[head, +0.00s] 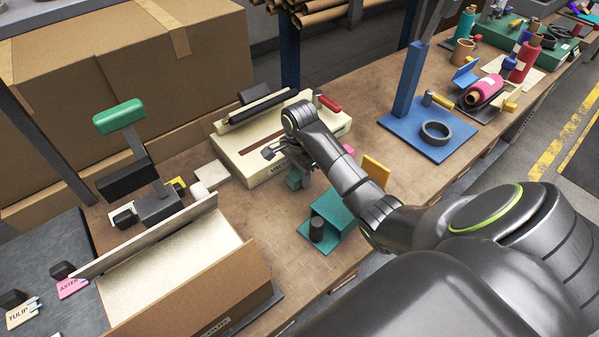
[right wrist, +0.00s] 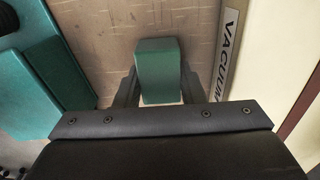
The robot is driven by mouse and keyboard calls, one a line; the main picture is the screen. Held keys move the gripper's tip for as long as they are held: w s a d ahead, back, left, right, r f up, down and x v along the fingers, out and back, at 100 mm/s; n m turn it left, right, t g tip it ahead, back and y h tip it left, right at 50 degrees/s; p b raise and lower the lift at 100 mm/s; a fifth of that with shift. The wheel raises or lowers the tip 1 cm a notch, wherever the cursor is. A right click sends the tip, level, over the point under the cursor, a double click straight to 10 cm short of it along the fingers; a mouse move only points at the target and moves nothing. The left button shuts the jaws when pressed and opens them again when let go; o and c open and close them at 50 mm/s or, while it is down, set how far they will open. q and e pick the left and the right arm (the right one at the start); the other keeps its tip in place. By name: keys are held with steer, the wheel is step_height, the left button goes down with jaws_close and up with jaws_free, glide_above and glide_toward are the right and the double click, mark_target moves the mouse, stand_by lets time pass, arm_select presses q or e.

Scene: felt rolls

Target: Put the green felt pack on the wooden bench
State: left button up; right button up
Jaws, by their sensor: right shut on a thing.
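The green felt pack (right wrist: 158,60) is a small dark green block between the two fingers of my right gripper (right wrist: 158,84) in the right wrist view. The fingers are shut on its sides. In the head view the pack (head: 294,181) shows below my right gripper (head: 288,163), in front of the cream vacuum sealer. The wooden bench (head: 262,212) lies beneath it. Whether the pack touches the bench or hangs just above it, I cannot tell. My left gripper is out of view.
The cream vacuum sealer (head: 238,167) stands close behind the pack. A teal stand (head: 333,207) is close to its right. A hand press with a green handle (head: 119,117) and an open carton (head: 190,297) are at left. Bare bench lies in front of the pack.

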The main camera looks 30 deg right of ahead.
mark_target(299, 172)
steer(key=shift+f+b, duration=0.5)
steer(key=o, duration=1.3)
steer(key=shift+c, duration=0.2)
steer(key=shift+r, duration=0.55)
step_height(299, 172, up, 5)
steer(key=shift+p, duration=1.05)
step_height(299, 172, up, 11)
steer(key=p, duration=1.1)
steer(key=shift+r, duration=0.15)
